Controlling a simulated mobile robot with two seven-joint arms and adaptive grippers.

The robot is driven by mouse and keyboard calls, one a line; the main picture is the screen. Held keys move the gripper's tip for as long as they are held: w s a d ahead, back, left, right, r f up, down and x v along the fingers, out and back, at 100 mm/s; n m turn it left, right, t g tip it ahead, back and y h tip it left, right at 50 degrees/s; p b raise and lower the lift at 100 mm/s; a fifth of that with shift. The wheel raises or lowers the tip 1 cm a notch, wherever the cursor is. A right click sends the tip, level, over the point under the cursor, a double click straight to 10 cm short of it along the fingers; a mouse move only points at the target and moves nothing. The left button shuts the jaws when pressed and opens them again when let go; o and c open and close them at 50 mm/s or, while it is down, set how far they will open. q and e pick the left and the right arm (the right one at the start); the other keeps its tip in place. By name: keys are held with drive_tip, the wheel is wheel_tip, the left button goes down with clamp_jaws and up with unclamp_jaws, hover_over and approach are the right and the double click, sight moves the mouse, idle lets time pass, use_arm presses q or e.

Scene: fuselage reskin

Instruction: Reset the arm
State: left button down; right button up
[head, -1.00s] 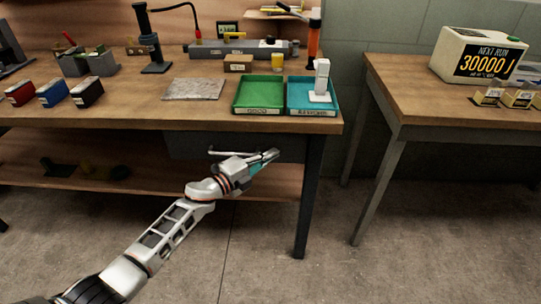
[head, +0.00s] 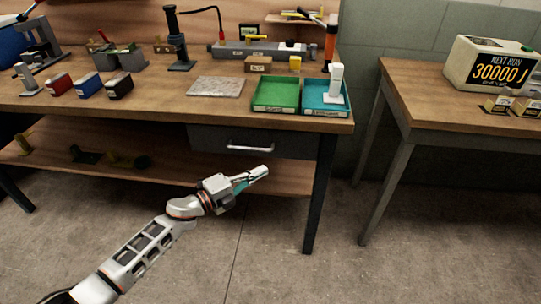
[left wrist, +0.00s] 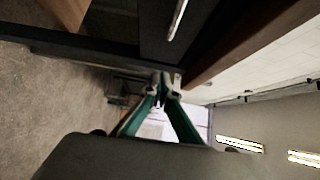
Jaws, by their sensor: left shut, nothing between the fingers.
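My left arm comes in from the lower left in the head view. Its gripper (head: 258,176) hangs in front of the workbench, below the drawer, and holds nothing. In the left wrist view the fingertips (left wrist: 163,90) meet with nothing between them. The drawer handle (head: 250,147) is just above the gripper in the head view, apart from it. My right gripper is in neither view.
The workbench (head: 170,102) carries a green tray (head: 262,107), a teal tray (head: 312,109) with a white object (head: 336,82), a grey slab (head: 215,87) and several small boxes. A second table (head: 440,105) stands right. Open floor lies in front.

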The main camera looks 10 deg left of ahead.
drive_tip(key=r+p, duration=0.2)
drive_tip(key=p, duration=0.1)
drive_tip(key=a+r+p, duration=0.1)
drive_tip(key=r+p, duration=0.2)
drive_tip(key=p, duration=0.1)
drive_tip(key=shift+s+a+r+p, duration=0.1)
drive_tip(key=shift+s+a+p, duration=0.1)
drive_tip(key=shift+p, duration=0.1)
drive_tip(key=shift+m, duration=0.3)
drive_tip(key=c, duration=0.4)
use_arm(q)
drive_tip(key=s+a+f+n+y, duration=0.3)
drive_tip(key=s+n, duration=0.4)
drive_tip(key=s, duration=0.5)
drive_tip(key=s+a+f+n+g+y, duration=0.1)
drive_tip(key=s+a+f+n+y, duration=0.2)
drive_tip(key=s+n, duration=0.5)
drive_tip(key=s+a+f+n+g+y, duration=0.1)
drive_tip(key=s+a+f+n+y, duration=0.2)
drive_tip(key=s+n, duration=0.4)
drive_tip(key=s+f+y, duration=0.1)
drive_tip(key=s+f, duration=0.1)
drive_tip(key=s, duration=0.7)
drive_tip(key=shift+s+f+n, duration=0.15)
drive_tip(key=shift+s+n, duration=0.25)
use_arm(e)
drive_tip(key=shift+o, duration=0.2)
